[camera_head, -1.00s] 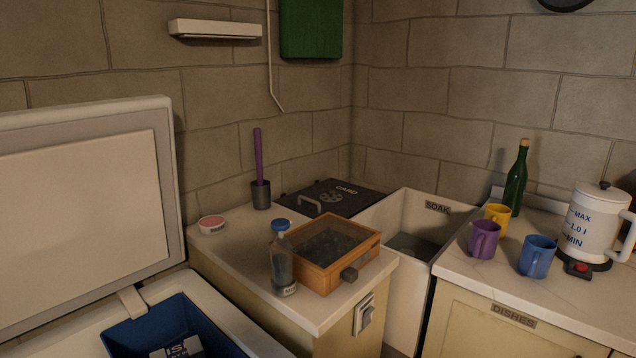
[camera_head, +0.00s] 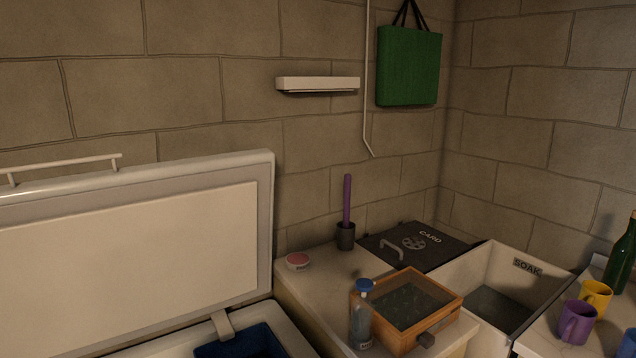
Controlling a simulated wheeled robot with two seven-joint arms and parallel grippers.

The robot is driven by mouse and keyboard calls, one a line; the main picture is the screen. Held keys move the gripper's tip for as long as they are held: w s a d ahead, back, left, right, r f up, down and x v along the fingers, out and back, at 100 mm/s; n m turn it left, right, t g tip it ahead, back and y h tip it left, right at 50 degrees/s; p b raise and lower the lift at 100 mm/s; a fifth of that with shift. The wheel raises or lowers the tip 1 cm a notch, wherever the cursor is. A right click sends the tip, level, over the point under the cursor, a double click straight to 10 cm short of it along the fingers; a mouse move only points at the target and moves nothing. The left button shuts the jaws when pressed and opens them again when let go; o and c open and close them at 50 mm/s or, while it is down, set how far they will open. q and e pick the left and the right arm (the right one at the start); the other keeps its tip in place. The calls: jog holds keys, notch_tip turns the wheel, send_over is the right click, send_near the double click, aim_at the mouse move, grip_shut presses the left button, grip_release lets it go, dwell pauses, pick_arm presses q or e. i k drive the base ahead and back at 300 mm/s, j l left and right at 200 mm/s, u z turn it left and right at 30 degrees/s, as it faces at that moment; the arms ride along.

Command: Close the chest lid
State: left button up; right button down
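The chest lid (camera_head: 130,265) stands raised, tilted back near the stone wall at the left of the head view. It is white with a grey border and a pale inner panel. A bar handle (camera_head: 62,167) runs along its top edge. The chest (camera_head: 283,335) below is open at the lower left, and only its back right part shows. A hinge arm (camera_head: 223,325) joins the lid to the chest rim. A dark blue container (camera_head: 250,344) shows inside, mostly cut off. Neither of my grippers is in the view.
Beyond are a sink (camera_head: 490,285), mugs (camera_head: 577,322) and a green bottle (camera_head: 622,258).

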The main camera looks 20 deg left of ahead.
aim_at(91, 261)
jog(key=u, duration=1.6)
